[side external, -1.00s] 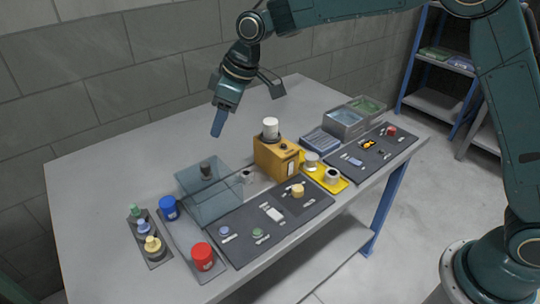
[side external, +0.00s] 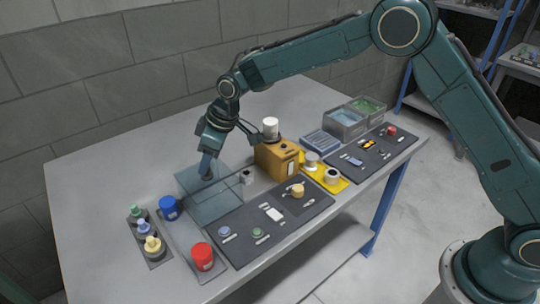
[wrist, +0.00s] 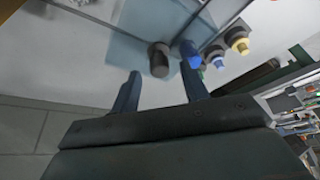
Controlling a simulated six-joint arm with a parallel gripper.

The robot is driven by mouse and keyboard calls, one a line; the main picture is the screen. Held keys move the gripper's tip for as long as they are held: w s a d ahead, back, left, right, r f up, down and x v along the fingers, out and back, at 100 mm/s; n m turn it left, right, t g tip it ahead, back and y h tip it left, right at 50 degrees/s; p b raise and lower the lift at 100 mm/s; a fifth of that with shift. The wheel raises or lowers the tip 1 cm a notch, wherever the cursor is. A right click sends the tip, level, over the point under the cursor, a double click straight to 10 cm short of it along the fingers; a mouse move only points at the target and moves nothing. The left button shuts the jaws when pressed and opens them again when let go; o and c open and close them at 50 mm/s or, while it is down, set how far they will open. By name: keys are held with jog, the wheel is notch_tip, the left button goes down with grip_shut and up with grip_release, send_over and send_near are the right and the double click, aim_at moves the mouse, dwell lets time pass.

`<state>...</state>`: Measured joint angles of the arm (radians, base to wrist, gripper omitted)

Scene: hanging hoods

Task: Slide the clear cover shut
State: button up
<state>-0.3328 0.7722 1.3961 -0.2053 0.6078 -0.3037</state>
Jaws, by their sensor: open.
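The clear cover (side external: 212,205) is a bluish see-through sheet at the table's left middle. It also shows in the wrist view (wrist: 130,48). Its dark round knob (wrist: 158,58) stands up from it. In the side view the knob is mostly hidden by my gripper (side external: 206,173), which points down over it. In the wrist view my gripper (wrist: 160,69) is open, one finger on each side of the gap in front of the knob. I cannot tell whether the fingers touch the knob.
Small bottles (side external: 150,240) stand farther left. An orange box (side external: 274,160) with a white top is to the right. A dark panel (side external: 240,222) lies in front.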

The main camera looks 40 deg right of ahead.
jog(key=shift+x, duration=0.85)
grip_shut()
jog(key=d, duration=1.3)
jog(key=shift+d, duration=0.1)
jog(key=shift+c, duration=0.4)
grip_release()
jog(key=shift+o, duration=0.4)
jog(key=shift+r, duration=0.15)
